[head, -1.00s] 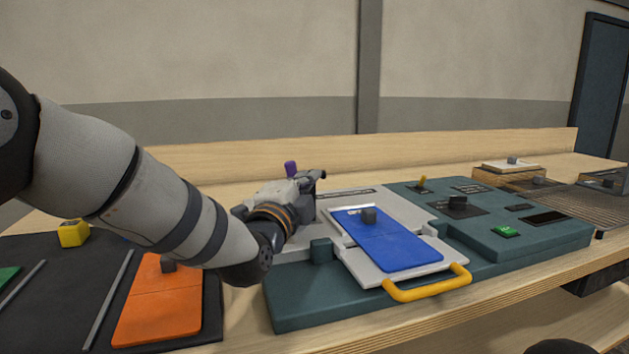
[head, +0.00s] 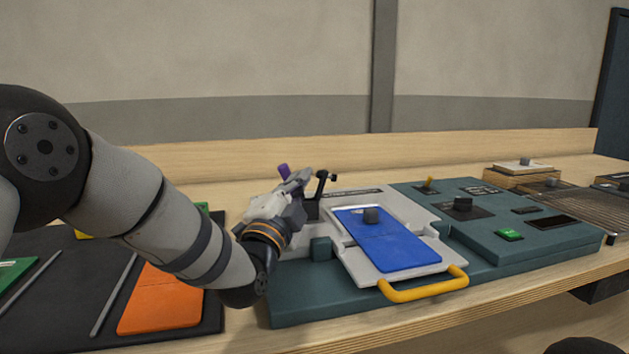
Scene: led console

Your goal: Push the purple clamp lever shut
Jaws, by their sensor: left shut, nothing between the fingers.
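The purple clamp lever (head: 284,169) shows as a short purple grip just behind my left gripper, leaning to the left. The dark clamp arm (head: 322,184) stands raised to the right of the gripper, on the grey plate of the teal console (head: 300,305). My left gripper (head: 302,180) is shut and empty, close beside the lever. Its body hides the lever's lower part and most of the clamp base, and I cannot tell whether it touches the lever. My right gripper is not in view.
A blue panel (head: 398,249) lies on a tray with a yellow handle (head: 425,288) right of the clamp. A dark mat with an orange panel (head: 160,305) lies at left.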

